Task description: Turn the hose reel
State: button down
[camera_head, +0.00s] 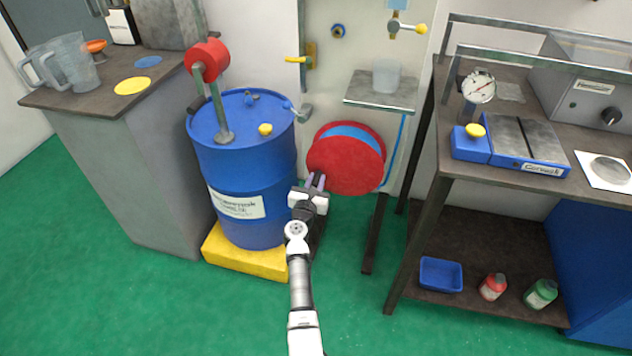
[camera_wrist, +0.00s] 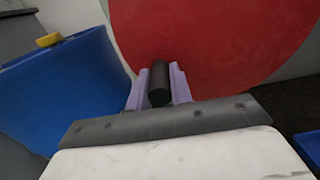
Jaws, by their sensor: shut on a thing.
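The hose reel (camera_head: 352,168) is a red disc with a blue band of hose showing behind its upper edge, mounted on the wall right of the blue drum. Its red face also fills the upper part of the wrist view (camera_wrist: 215,45). My gripper (camera_head: 317,182) is at the lower left of the red disc. In the wrist view a dark cylindrical handle (camera_wrist: 159,85) stands out from the red face, between the two pale purple fingers (camera_wrist: 159,90). The fingers are shut on this handle. In the head view the handle is mostly hidden by my gripper.
A blue drum (camera_head: 240,170) on a yellow base (camera_head: 240,255) stands close left of my arm. A small shelf (camera_head: 375,100) with a clear beaker (camera_head: 386,76) is above right of the reel. A dark workbench (camera_head: 450,165) stands at right. Green floor in front is open.

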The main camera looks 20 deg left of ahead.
jog(key=c, duration=1.3)
grip_release()
jog(key=shift+o, duration=0.2)
jog(key=s, duration=1.3)
jog(key=shift+s, duration=0.35)
